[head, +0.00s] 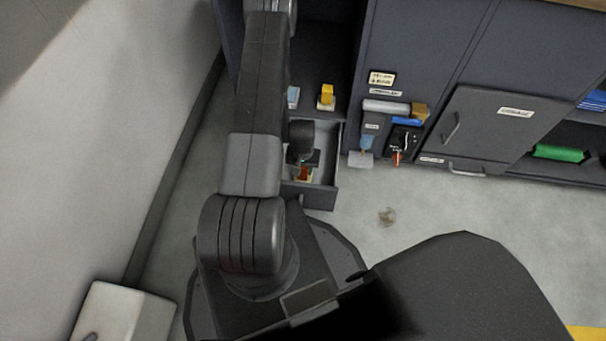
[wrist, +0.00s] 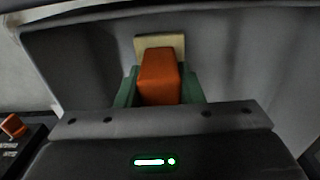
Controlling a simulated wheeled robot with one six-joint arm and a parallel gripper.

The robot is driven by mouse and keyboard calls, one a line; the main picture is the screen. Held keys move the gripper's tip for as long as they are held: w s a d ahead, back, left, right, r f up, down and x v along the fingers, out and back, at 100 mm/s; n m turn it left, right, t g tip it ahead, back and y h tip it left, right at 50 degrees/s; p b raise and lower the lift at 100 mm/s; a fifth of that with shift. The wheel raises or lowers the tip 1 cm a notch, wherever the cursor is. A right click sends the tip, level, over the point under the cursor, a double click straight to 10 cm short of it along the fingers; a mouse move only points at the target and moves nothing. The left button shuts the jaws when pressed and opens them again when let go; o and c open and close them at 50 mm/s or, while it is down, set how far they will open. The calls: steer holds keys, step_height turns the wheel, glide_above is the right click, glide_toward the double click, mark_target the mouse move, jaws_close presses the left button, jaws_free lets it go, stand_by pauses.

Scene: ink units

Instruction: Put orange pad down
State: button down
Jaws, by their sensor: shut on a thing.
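The orange pad (wrist: 160,75) is an orange block with a cream plate at its far end, in the middle of the wrist view. My gripper (wrist: 160,92) is shut on it, with a green finger on each side. In the head view, my gripper (head: 303,161) is over the open grey drawer (head: 320,197) in the dark cabinet, and a bit of orange shows below it. The drawer's pale inside shows around the gripper. I cannot tell whether the pad touches the drawer floor.
A yellow-topped unit (head: 326,96) and a light blue one (head: 293,97) stand on the shelf behind the drawer. To the right are a blue-handled unit (head: 366,143) and a black box with a red lever (head: 397,157). A small brown scrap (head: 387,216) lies on the open floor.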

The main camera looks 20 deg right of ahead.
mark_target(303, 173)
steer(key=shift+f+b, duration=0.35)
steer(key=shift+f, duration=1.2)
steer(key=shift+f, duration=0.1)
steer(key=shift+f+b, duration=0.15)
steer(key=shift+b, duration=0.15)
steer(key=c, duration=1)
jaws_free()
steer(key=shift+o, duration=0.2)
step_height(303, 173, up, 12)
steer(key=p, duration=0.4)
steer(key=shift+r, duration=0.25)
